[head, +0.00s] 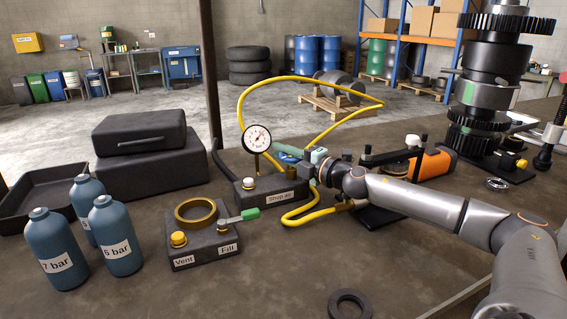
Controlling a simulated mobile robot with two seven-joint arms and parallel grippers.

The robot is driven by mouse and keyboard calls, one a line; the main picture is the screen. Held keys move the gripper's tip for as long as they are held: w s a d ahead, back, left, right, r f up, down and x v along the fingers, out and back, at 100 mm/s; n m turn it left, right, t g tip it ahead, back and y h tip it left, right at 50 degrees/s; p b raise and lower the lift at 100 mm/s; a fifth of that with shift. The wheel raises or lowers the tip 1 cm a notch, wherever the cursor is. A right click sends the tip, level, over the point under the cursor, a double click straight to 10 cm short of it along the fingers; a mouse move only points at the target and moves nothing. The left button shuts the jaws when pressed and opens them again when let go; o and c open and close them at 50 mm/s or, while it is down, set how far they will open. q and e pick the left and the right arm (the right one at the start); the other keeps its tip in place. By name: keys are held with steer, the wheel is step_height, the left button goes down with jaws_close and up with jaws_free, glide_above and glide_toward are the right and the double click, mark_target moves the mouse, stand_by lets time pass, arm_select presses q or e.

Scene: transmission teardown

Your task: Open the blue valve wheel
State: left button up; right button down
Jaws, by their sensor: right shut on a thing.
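My right gripper (311,170) reaches in from the right and is shut at the right end of the dark block labelled "Shop air" (262,197). The blue valve wheel is hidden at the fingers, which seem closed on it; its turn cannot be read. A blue piece (287,151) shows just behind the block, and I cannot tell whether it is part of the wheel. A round dial gauge (257,138) stands on the block. A yellow hose (298,219) lies below the gripper. My left gripper is not in view.
Several blue bottles (115,236) are at left, near a black case (140,132). A dark ring (350,304) lies in front.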

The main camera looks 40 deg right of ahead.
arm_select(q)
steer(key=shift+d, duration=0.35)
arm_select(e)
steer(key=shift+y, duration=0.4)
steer(key=c, duration=1.1)
jaws_free()
steer(key=shift+c, duration=0.2)
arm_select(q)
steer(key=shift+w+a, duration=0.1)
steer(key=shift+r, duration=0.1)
arm_select(e)
steer(key=shift+r, duration=0.1)
